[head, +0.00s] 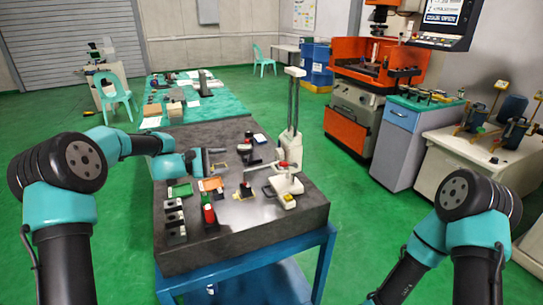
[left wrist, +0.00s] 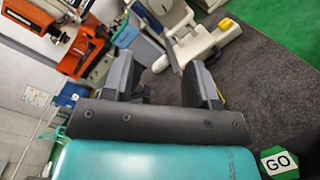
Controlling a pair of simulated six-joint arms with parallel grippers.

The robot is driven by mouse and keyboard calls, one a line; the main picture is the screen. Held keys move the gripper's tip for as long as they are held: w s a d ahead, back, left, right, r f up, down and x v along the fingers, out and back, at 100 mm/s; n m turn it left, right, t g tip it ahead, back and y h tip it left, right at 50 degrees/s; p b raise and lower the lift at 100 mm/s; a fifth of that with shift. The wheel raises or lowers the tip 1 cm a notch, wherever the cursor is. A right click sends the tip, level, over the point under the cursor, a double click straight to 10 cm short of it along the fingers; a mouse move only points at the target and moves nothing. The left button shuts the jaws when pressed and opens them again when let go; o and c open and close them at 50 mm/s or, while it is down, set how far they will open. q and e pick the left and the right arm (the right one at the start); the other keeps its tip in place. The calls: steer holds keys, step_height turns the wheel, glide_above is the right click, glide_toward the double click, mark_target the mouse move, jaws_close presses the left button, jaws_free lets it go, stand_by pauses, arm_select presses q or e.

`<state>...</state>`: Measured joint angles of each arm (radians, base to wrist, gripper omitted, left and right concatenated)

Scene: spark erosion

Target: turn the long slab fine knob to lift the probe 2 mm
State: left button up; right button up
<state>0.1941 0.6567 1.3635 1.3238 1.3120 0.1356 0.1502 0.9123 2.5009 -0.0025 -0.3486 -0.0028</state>
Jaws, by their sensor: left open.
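On the dark slab (head: 235,235) stands a white height gauge with a tall column (head: 293,105) and a white base (head: 288,185). A thin probe arm reaches left from it, with a small red part (head: 283,164) at the column. I cannot make out the fine knob for certain. My left gripper (head: 215,160) is open and empty over the slab, left of the gauge and apart from it. In the left wrist view its two dark fingers (left wrist: 170,78) are spread, with the gauge's white base (left wrist: 210,45) beyond them. My right gripper is out of view.
A teal bench (head: 215,105) stands behind; an orange machine (head: 375,65) stands at back right.

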mark_target(276, 155)
arm_select(q)
steer(key=shift+d, duration=0.15)
steer(key=x, duration=1.7)
steer(key=shift+f, duration=0.1)
steer(key=shift+c, duration=0.3)
steer(key=c, duration=0.6)
steer(key=shift+m+y, duration=0.3)
steer(key=shift+m, duration=1.2)
steer(key=o, duration=0.7)
steer(key=shift+c, duration=0.2)
